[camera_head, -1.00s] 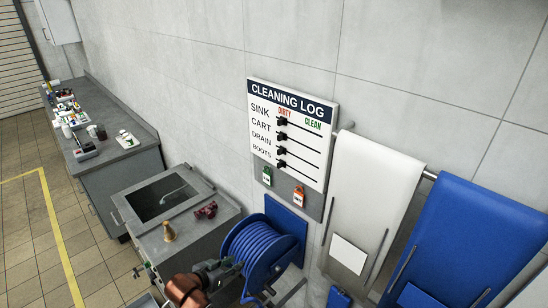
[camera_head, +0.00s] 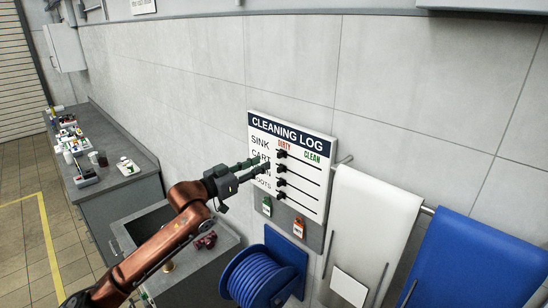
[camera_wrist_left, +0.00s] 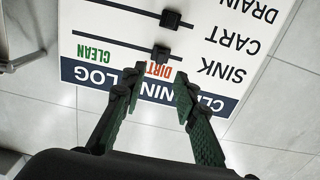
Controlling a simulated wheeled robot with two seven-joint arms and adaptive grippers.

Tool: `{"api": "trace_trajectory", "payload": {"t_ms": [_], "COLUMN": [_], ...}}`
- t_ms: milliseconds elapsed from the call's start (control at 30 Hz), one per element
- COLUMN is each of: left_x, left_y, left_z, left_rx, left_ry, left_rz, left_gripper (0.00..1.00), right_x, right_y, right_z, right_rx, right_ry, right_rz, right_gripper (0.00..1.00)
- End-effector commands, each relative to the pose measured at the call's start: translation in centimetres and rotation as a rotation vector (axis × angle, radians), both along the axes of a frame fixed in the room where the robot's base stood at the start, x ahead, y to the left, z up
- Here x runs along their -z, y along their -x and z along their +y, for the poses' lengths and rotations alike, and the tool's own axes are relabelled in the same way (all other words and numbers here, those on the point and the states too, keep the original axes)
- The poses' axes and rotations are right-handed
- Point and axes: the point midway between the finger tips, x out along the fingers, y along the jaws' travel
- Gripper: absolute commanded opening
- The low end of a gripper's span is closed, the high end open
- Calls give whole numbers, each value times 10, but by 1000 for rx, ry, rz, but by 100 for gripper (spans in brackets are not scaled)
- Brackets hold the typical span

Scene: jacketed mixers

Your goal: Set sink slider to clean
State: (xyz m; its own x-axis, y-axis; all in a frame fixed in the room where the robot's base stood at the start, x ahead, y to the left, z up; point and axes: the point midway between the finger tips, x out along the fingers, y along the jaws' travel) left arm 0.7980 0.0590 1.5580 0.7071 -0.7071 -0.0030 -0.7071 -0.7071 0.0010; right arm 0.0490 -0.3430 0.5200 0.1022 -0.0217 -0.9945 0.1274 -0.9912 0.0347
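The cleaning log board (camera_head: 322,150) hangs on the wall with rows for sink, cart, drain and boots. The sink slider (camera_head: 281,153), a small black knob, sits at the dirty end of the top row. In the left wrist view the board is upside down, and the sink slider (camera_wrist_left: 161,52) lies just beyond my fingertips, by the word DIRTY. My left gripper (camera_head: 265,163) reaches toward the board from the left, covering part of the row labels. In the wrist view its green fingers (camera_wrist_left: 160,72) are open and empty. My right gripper is out of view.
Below the board hang a green tag (camera_head: 267,206) and an orange tag (camera_head: 298,228). A blue hose reel (camera_head: 258,278) is underneath. White (camera_head: 372,225) and blue (camera_head: 470,265) aprons hang at the right. A sink cabinet (camera_head: 190,285) stands at lower left.

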Motion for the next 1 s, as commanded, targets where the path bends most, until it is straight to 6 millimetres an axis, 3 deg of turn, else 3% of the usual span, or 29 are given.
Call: {"api": "trace_trajectory", "payload": {"t_ms": [500,900,1000], "left_x": [-5,-3,-3], "left_y": [-48,-54,-54], "left_z": [-48,-54,-54], "left_rx": [1,1,1], "left_ry": [3,2,1], "left_rz": [-1,-4,-3], "left_gripper": [28,28,21], "right_x": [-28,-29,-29], "right_y": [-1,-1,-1], "right_z": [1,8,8], "right_rx": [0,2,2], "right_ry": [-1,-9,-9], "right_rz": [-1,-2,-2], "right_gripper": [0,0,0]}}
